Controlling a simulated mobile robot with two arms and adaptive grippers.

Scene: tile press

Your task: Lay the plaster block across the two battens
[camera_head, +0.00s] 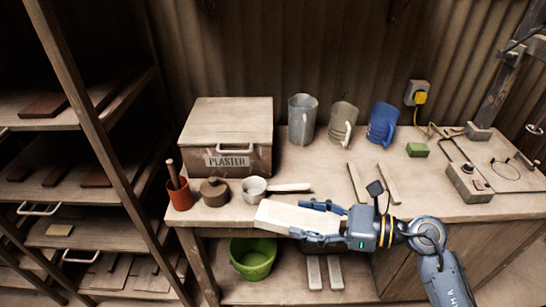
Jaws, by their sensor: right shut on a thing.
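The plaster block (281,215) is a long pale slab. My right gripper (311,220) is shut on its right end, with one finger along each long side. The block is held at the front edge of the bench, lying roughly left to right; I cannot tell how high it is above the top. The two battens, left (357,183) and right (388,184), lie side by side on the bench with a gap between them, behind and to the right of the block. Nothing lies across them. My left gripper is not in view.
Jugs, including a blue jug (382,123), stand behind the battens.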

